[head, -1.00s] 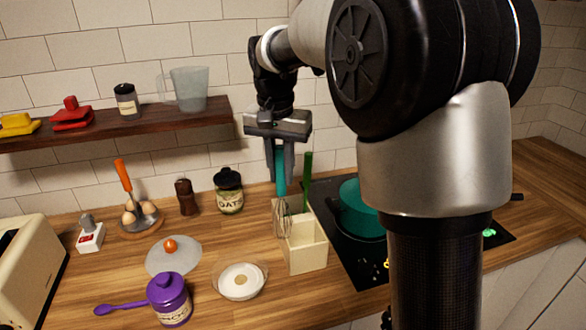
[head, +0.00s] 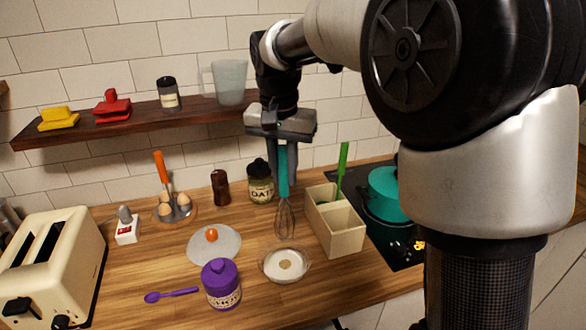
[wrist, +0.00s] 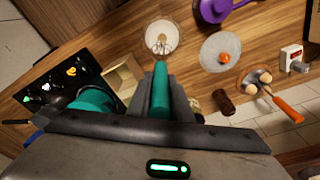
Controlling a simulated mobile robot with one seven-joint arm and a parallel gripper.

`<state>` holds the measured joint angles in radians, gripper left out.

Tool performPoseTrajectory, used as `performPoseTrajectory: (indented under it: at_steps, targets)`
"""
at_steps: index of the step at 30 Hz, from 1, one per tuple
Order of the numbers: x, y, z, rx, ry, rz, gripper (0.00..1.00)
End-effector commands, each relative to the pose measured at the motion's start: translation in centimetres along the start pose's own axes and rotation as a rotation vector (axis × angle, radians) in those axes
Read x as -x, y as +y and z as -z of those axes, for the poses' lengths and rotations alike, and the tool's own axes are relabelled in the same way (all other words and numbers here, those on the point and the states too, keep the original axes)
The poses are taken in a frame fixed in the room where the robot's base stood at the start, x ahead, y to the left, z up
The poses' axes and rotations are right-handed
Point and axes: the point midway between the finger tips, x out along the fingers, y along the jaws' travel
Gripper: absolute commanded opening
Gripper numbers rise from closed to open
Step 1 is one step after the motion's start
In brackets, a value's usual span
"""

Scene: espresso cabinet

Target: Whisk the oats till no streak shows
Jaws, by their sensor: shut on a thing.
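My gripper (head: 283,140) is shut on the teal handle of a whisk (head: 284,180), which hangs upright with its wire head down. The wire head is just behind and above a glass bowl (head: 304,268) in the head view. The bowl holds white contents with a tan patch in the middle. In the wrist view the whisk (wrist: 160,82) points toward the bowl (wrist: 174,30), and its wires overlap the bowl. The oats jar (head: 261,190), dark-lidded, stands behind the whisk, partly hidden by it.
A cream utensil box (head: 345,240) with a green-handled tool stands right of the bowl. A purple jar (head: 222,290), purple spoon (head: 170,295) and glass lid (head: 212,252) lie left. A teal pot (head: 383,195) sits on the hob. A toaster (head: 75,240) is far left.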

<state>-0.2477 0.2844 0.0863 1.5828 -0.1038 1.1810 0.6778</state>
Motion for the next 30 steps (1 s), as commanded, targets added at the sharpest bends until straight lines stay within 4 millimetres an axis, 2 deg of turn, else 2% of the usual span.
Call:
performPoseTrajectory:
  at_steps: [5, 11, 30]
  targets:
    - [-0.2, -0.2, -0.2, 0.004, 0.0, 0.001, 0.0]
    - [-1.4, -0.2, -0.3, 0.004, 0.0, 0.0, 0.0]
    - [-7.5, -0.1, -1.1, 0.004, 0.0, 0.0, 0.0]
